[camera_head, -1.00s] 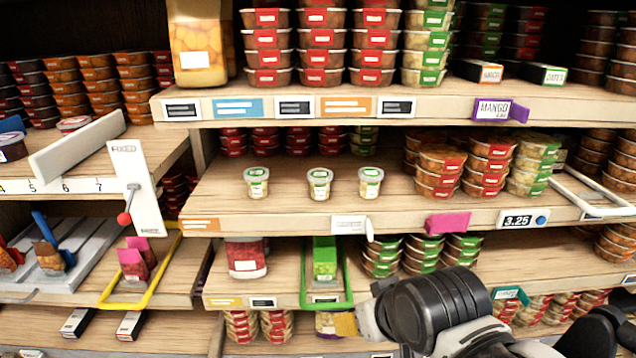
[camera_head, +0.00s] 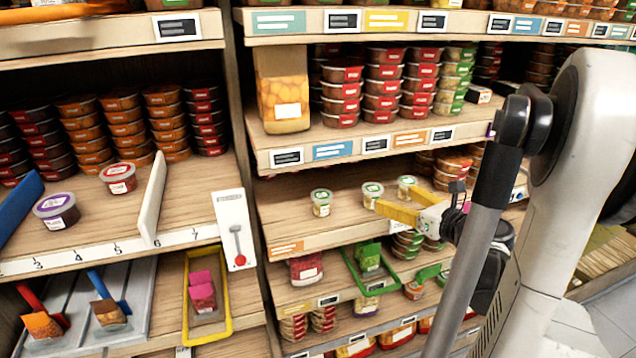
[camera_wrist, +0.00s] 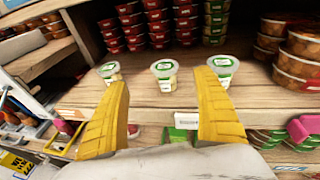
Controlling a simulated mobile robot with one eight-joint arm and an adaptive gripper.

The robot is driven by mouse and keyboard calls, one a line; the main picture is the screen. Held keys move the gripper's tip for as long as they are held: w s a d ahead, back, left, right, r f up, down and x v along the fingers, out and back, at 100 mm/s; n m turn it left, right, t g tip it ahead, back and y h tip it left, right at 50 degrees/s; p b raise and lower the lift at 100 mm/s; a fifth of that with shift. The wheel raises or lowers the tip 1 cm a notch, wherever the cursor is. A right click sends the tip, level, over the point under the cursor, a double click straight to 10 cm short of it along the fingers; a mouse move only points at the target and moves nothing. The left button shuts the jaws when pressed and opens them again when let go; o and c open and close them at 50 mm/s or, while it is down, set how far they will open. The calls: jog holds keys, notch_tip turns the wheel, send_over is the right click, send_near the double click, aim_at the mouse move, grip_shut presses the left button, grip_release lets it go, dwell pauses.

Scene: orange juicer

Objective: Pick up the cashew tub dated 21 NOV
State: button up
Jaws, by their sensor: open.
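Three small clear tubs with green-labelled lids and pale contents stand in a row on the middle shelf. In the head view they are the left tub (camera_head: 321,204), the middle tub (camera_head: 371,195) and the right tub (camera_head: 406,187). The wrist view also shows the left tub (camera_wrist: 110,72), middle tub (camera_wrist: 165,77) and right tub (camera_wrist: 224,66). Their dates are too small to read. My gripper (camera_head: 392,199) has yellow fingers, open and empty, at the shelf front. In the wrist view, my gripper (camera_wrist: 164,82) has the middle tub framed between its fingertips, apparently just beyond them.
Stacked red-labelled bowls (camera_wrist: 295,66) stand to the right on the same shelf. A pink tag (camera_wrist: 303,129) is on the shelf edge there. The shelf above (camera_head: 276,149) overhangs the tubs. Bare wood (camera_head: 280,222) lies left of the tubs. A green-framed tray (camera_head: 374,282) is below.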

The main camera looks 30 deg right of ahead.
aim_at(376, 190)
jog(key=x, duration=0.3)
jog(key=b+x, duration=0.1)
jog(key=x, duration=0.1)
jog(key=shift+s+d+f, duration=0.1)
jog(key=shift+d, duration=0.3)
jog(key=x, duration=0.3)
jog(key=b+x, duration=0.1)
jog(key=x, duration=0.1)
jog(key=shift+w+f+b, duration=0.3)
jog(key=shift+s, duration=0.1)
jog(key=shift+c, duration=0.7)
jog(key=c, duration=1.2)
jog(key=shift+c, duration=0.2)
